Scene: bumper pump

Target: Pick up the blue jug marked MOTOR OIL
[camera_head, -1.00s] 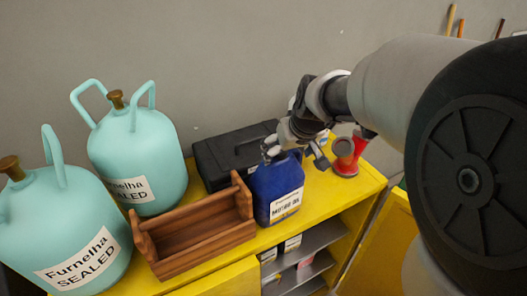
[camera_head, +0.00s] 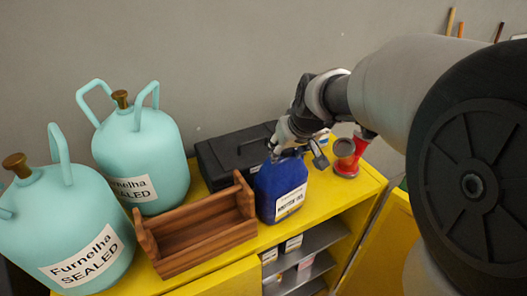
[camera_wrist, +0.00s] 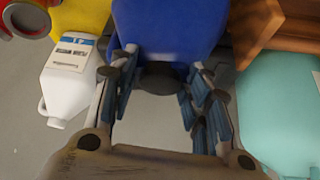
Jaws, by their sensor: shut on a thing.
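The blue jug (camera_head: 281,187) with a white MOTOR OIL label stands upright on the yellow cabinet, between the wooden tray and a red object. My gripper (camera_head: 290,150) is at the top of the jug, reaching in from the right, and is shut on it. In the wrist view the blue jug (camera_wrist: 172,28) fills the top middle, and a dark round cap shows between the fingers of my gripper (camera_wrist: 160,85). The exact contact of the fingers is hard to see.
The wooden tray (camera_head: 148,239) is close on the jug's left; a black case (camera_head: 221,160) lies behind. Two turquoise tanks (camera_head: 142,160) stand at left. A red object (camera_head: 347,158) stands to the right. A white jug (camera_wrist: 68,80) shows in the wrist view.

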